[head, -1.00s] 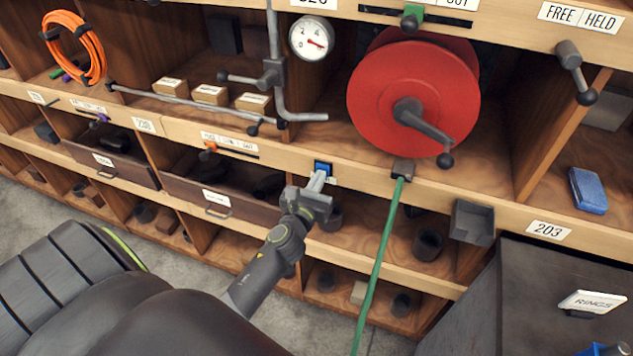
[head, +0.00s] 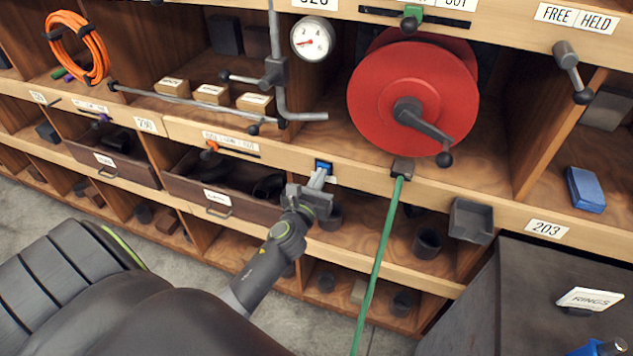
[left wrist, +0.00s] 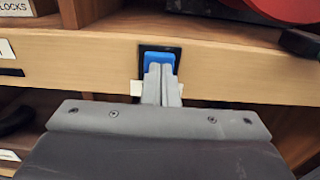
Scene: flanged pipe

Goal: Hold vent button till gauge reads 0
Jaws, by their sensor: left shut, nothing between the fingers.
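The blue vent button (head: 323,166) sits in a dark square recess in the wooden shelf rail. It also shows in the left wrist view (left wrist: 158,58). My left gripper (head: 318,178) is shut and empty, with its fingertips against the button's lower face. In the left wrist view the closed fingers (left wrist: 161,76) overlap the button's lower part. How deep the button is pressed cannot be told. The round white gauge (head: 312,38) hangs above, its red needle pointing to the left, near the low end; the exact reading is too small to tell. My right gripper is not in view.
A red reel (head: 385,92) with a dark crank stands right of the gauge. A green hose (head: 378,262) hangs down from the rail just right of my left gripper. Grey pipework (head: 277,75) stands left of the gauge. A grey cabinet (head: 500,295) fills the lower right.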

